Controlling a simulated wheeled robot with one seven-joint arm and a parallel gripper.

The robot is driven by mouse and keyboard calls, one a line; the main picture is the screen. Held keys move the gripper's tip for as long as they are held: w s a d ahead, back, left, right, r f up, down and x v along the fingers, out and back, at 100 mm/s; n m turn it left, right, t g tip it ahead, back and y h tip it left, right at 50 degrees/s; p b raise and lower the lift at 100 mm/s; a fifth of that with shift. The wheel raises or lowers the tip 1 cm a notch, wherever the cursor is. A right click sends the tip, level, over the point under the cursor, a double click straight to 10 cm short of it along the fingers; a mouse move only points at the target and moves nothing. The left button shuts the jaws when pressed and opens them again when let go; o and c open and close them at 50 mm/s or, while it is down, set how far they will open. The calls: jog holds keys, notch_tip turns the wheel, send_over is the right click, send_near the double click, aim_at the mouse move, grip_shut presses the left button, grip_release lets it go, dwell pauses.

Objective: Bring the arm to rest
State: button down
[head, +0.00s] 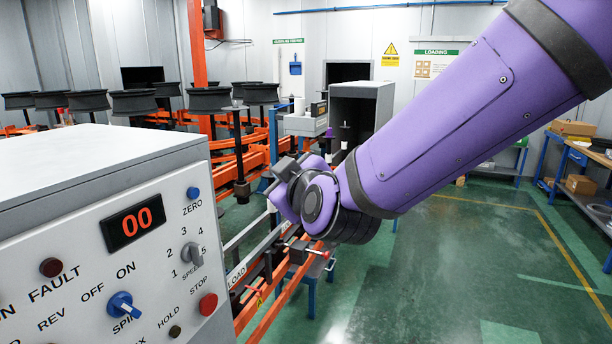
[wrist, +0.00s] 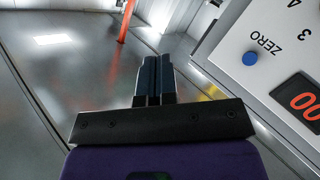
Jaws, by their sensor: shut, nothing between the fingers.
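My gripper (wrist: 153,75) shows in the wrist view with its two dark fingers side by side and closed, holding nothing. Beyond the fingertips are a wall and an orange post (wrist: 126,20). In the head view my purple arm reaches in from the upper right, and its wrist bends away near the picture's middle. The gripper's fingers are hidden there.
A control box (head: 90,190) with knobs and a red "00" display stands at the left; its panel (wrist: 285,60) is close on the right in the wrist view. Orange rails (head: 262,310) with several dark wheels (head: 210,98) lie behind. Green floor (head: 450,270) at right is clear.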

jog(key=s+d+r+m+g+h, duration=0.1)
jog(key=s+d+m+g+h, duration=0.15)
jog(key=d, duration=0.75)
jog(key=s+d+r+m+g+h, duration=0.1)
jog(key=s+d+m+g, duration=0.15)
jog(key=d, duration=0.75)
jog(key=s+d+f+m+g+h, duration=0.2)
jog(key=s+d+m, duration=0.5)
jog(key=s+d, duration=0.7)
jog(key=s+g+h, duration=0.1)
jog(key=s+g, duration=0.1)
jog(key=shift+d+g+h, duration=0.3)
jog(key=shift+d+h, duration=0.05)
jog(key=shift+d, duration=0.05)
jog(key=shift+w, duration=0.1)
